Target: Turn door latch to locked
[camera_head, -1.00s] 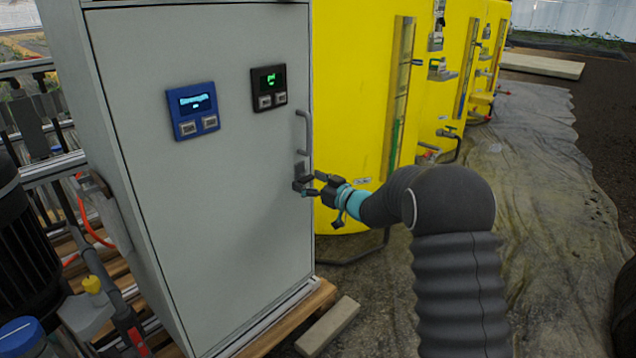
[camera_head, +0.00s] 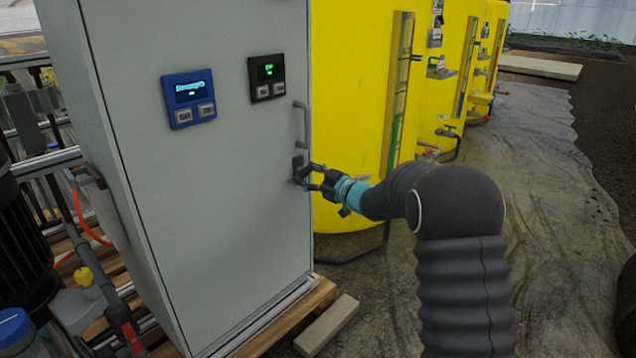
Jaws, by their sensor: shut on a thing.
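The grey cabinet door (camera_head: 215,190) stands at the left of the view and looks shut. Its latch (camera_head: 298,164) is a small dark fitting at the door's right edge, just below the grey handle (camera_head: 301,122). My gripper (camera_head: 306,177) is at the latch, with its dark fingers closed on the latch's lower part. The fingers hide much of the latch, so its exact angle cannot be told. My arm reaches in from the right.
A blue display panel (camera_head: 189,97) and a black one (camera_head: 267,77) sit on the door above left. Yellow tanks (camera_head: 350,110) stand close behind the gripper. A loose block (camera_head: 327,325) lies on the floor by the wooden pallet (camera_head: 290,321).

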